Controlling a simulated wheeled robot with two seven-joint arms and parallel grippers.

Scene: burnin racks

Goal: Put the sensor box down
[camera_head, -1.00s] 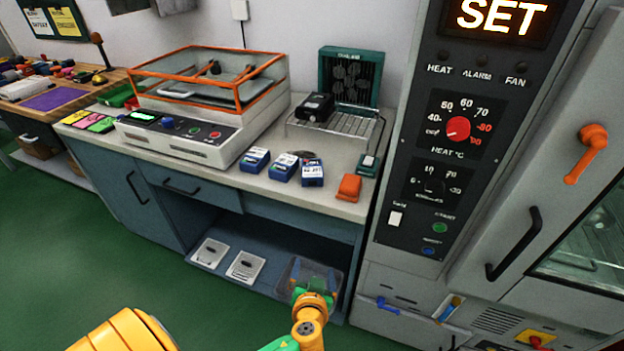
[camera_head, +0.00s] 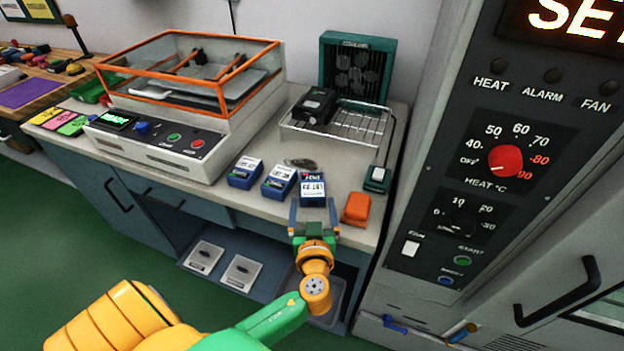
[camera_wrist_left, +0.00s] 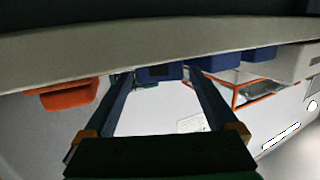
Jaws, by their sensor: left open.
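Three blue boxes with white labels stand in a row near the bench's front edge: a left one (camera_head: 245,172), a middle one (camera_head: 279,181) and a right one (camera_head: 313,188). I cannot tell which is the sensor box. My left gripper (camera_head: 313,207) is open and empty at the bench's front edge, its fingers either side of the right box's line and just in front of it. In the left wrist view, a blue box (camera_wrist_left: 160,73) shows beyond and between the spread fingertips of the left gripper (camera_wrist_left: 158,75). My right gripper is not seen.
An orange block (camera_head: 356,208) sits right of the boxes. Behind are a wire rack (camera_head: 350,125) with a black box (camera_head: 315,106) on it, and a tester with an orange-framed clear lid (camera_head: 190,90). The oven panel (camera_head: 480,210) stands close on the right.

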